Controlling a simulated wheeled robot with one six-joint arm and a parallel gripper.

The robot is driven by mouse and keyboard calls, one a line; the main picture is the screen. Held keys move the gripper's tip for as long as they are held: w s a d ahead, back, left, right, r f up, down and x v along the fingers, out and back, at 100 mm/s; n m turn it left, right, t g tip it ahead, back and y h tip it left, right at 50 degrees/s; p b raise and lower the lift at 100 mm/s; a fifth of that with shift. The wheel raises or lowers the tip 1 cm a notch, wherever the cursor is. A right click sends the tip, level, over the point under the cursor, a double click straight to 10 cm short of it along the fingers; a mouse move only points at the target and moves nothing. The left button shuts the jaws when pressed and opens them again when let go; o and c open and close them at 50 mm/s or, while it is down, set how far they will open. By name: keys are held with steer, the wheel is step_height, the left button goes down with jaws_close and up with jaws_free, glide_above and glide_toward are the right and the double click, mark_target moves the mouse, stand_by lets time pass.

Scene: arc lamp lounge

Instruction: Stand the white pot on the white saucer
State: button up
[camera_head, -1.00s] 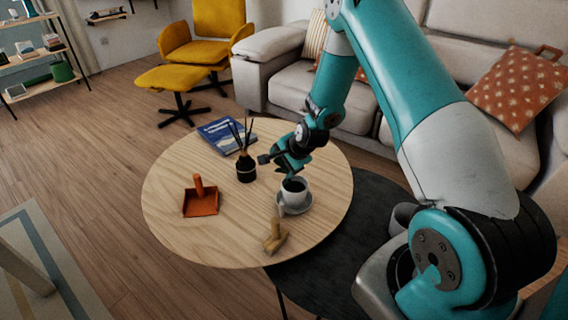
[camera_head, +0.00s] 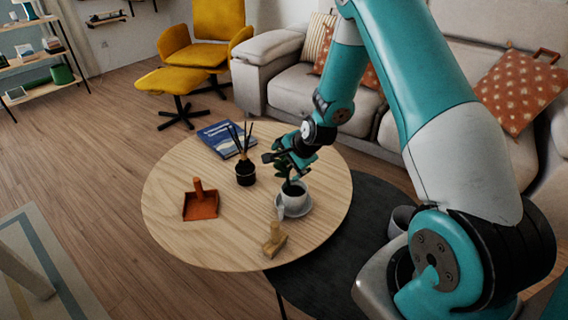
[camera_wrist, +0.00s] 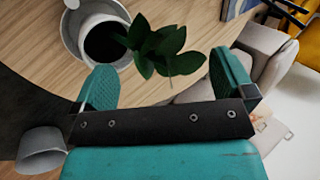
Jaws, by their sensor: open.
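The white pot (camera_head: 296,196) stands upright on the white saucer (camera_head: 307,209) on the round wooden table, with dark soil and a green plant in it. In the wrist view the pot (camera_wrist: 88,24) sits inside the rim of the saucer (camera_wrist: 66,38). The plant's leaves (camera_wrist: 160,50) reach out between my fingers. My gripper (camera_head: 290,160) is open, just above and behind the pot. In the wrist view my gripper's fingers (camera_wrist: 161,66) are spread apart, with nothing gripped between them.
On the wooden table (camera_head: 210,245) are a black reed diffuser (camera_head: 246,172), a blue book (camera_head: 227,137), an orange dustpan-like tray (camera_head: 201,205) and a small wooden object (camera_head: 275,239). A grey cup (camera_head: 402,218) stands lower, to the right. The table's left front is clear.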

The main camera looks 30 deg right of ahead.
steer(key=a+p+v, duration=0.1)
steer(key=v, duration=0.7)
steer(key=s+a+r+n+g+y, duration=0.2)
steer(key=s+a+r+n, duration=0.2)
steer(key=a+r+n, duration=0.3)
steer(key=s+a+r+n+g+y, duration=0.1)
steer(key=s+a+r+n, duration=0.4)
steer(key=a, duration=0.4)
steer(key=s+a+r+n+g, duration=0.2)
steer(key=s+a+r+n, duration=0.1)
steer(key=s, duration=0.5)
steer(key=s+a+r+n+g, duration=0.1)
steer(key=s+a+r+n, duration=0.2)
steer(key=s+r+n, duration=0.2)
steer(key=s+n, duration=0.3)
steer(key=shift+g, duration=0.4)
steer(key=shift+a+r, duration=0.15)
steer(key=shift+r, duration=0.05)
step_height(320, 180, up, 18)
steer(key=p, duration=1.8)
steer(key=shift+w, duration=0.1)
